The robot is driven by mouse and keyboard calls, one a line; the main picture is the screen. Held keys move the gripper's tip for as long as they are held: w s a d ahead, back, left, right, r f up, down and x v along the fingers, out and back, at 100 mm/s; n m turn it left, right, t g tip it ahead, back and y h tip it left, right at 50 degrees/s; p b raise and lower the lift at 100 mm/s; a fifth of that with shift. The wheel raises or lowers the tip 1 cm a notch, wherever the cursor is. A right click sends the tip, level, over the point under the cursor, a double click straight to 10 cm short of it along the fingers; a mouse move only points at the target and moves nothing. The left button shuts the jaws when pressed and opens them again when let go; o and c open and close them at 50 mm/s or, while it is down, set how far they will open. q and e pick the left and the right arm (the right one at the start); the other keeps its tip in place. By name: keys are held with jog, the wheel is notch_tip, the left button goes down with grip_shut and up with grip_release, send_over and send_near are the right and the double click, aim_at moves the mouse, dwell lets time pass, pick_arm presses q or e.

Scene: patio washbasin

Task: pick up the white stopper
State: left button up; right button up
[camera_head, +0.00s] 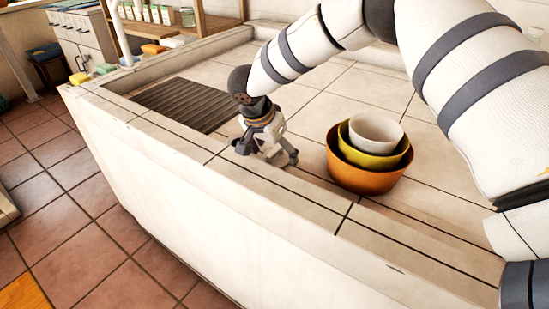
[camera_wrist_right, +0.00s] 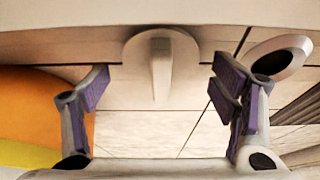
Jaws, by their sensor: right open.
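The white stopper (camera_wrist_right: 178,72), a pale disc with an upright tab, shows in the right wrist view at upper middle. It lies on the tiled basin floor close to a pale wall. In the head view I cannot make it out; my right gripper seems to hide it. My right gripper (camera_head: 266,152) is low in the basin beside the near wall. In the right wrist view its open fingers (camera_wrist_right: 162,92) stand left and right of the stopper, with clear gaps on both sides and nothing held. My left gripper is not in view.
Nested bowls stand right of the gripper: an orange bowl (camera_head: 362,180), a yellow one (camera_head: 378,158) and a white one (camera_head: 376,130). A dark slatted mat (camera_head: 187,104) lies left. A pale round piece with a dark centre (camera_wrist_right: 283,57) is near the right finger. The basin wall (camera_head: 200,150) is close.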

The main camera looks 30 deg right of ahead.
jog(key=shift+d+f, duration=0.1)
jog(key=shift+f, duration=0.15)
jog(key=c, duration=1.1)
jog(key=shift+c, duration=0.2)
jog(key=shift+r, duration=0.1)
